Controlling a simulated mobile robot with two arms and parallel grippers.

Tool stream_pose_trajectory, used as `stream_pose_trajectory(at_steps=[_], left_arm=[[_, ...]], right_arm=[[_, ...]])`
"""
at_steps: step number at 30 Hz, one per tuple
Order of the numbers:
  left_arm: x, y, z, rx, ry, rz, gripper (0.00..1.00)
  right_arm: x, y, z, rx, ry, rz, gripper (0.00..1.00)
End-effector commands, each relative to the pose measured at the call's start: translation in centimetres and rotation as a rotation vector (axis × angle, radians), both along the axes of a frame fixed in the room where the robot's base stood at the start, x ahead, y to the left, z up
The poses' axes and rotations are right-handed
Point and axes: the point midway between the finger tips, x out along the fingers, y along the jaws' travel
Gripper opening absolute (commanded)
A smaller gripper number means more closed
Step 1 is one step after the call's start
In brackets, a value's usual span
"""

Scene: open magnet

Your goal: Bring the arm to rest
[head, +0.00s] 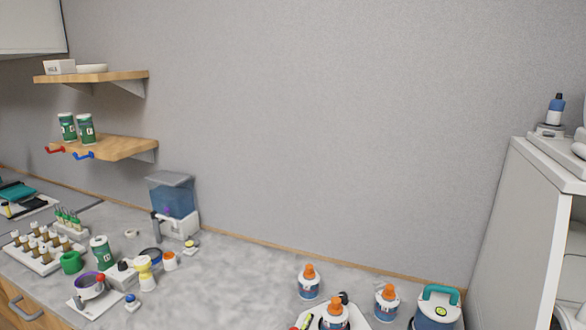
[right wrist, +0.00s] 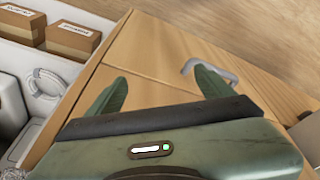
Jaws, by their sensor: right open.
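My right gripper (right wrist: 155,93) shows in the right wrist view. Its two green fingers are spread wide apart with nothing between them. Beyond the fingers is a wooden cabinet front (right wrist: 150,60) with a grey handle (right wrist: 212,70) near the right finger; I cannot tell whether they touch. Neither of my arms or grippers shows in the head view. My left gripper is in no view.
Brown boxes (right wrist: 75,45) stand at the upper left of the wrist view. In the head view, the counter (head: 235,285) carries a blue tank (head: 173,195), a rack of vials (head: 40,248) and orange-capped bottles (head: 309,282). A white cabinet (head: 520,220) stands right.

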Motion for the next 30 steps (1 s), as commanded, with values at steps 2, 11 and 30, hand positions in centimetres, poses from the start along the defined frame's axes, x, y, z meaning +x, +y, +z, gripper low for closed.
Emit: stream_pose_trajectory(at_steps=[2,11,30], left_arm=[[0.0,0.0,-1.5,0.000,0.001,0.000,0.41],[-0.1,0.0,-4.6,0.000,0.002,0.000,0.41],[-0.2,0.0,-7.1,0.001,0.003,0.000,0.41]], right_arm=[[-1.1,-0.1,-6.0,-0.003,0.028,0.003,0.82],[-8.4,-1.2,-22.4,-0.011,0.094,0.018,0.82],[-19.7,-3.3,-32.5,-0.020,0.150,0.033,0.82]])
